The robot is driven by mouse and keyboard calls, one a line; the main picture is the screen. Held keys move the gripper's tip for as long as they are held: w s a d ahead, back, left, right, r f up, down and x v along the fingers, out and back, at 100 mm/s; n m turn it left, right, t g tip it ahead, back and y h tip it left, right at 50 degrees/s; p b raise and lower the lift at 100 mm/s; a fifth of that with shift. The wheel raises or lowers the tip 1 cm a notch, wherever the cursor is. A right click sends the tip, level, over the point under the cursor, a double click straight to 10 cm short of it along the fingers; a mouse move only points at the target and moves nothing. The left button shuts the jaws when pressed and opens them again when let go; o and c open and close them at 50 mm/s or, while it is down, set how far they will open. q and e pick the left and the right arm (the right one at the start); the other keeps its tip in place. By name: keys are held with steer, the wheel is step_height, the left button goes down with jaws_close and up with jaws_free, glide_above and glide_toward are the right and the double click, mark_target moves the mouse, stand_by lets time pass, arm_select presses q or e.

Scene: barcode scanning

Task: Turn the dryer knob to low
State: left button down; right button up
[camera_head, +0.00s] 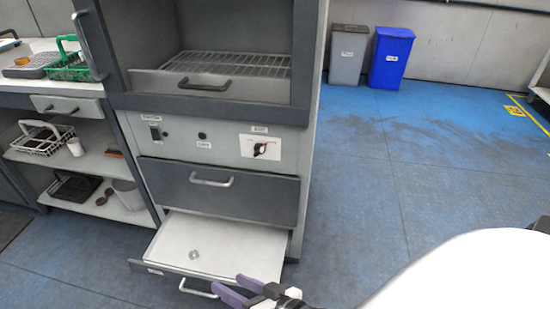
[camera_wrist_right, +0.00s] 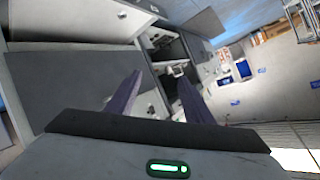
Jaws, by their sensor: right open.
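The dryer (camera_head: 221,148) is a tall grey cabinet in the head view, with a light control panel on its front. The knob (camera_head: 261,149) is a small dark dial on a white plate at the right of that panel. My right gripper (camera_head: 245,290) is at the bottom of the head view, in front of the open lower drawer and well below the knob. Its purple fingers are apart and empty; they also show in the right wrist view (camera_wrist_right: 155,95). The knob's exact setting is too small to read. My left gripper is not in view.
The lower drawer (camera_head: 180,240) is pulled out, with a small clear object in it. The upper drawer (camera_head: 220,190) is shut. Shelves with racks (camera_head: 95,165) stand at the left. Grey and blue bins (camera_head: 391,58) stand at the back. The blue floor at the right is clear.

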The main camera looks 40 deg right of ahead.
steer(key=w+d+r+m+t+h+b, duration=0.3)
steer(key=w+d+m+t+b, duration=0.3)
steer(key=w+m, duration=0.45)
steer(key=m+h+b, duration=0.7)
steer(key=m+h, duration=0.5)
steer(key=m, duration=0.7)
glide_toward(259, 151)
arm_select(q)
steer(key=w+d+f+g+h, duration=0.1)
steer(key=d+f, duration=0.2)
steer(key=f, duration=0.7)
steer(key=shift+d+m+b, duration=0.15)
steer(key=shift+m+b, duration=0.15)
steer(key=shift+b, duration=0.15)
arm_select(e)
steer(key=shift+g, duration=0.4)
steer(key=shift+f+x, duration=0.2)
steer(key=shift+x, duration=1.95)
steer(key=shift+f+x, duration=0.25)
steer(key=shift+x, duration=1.9)
steer(key=shift+w, duration=0.2)
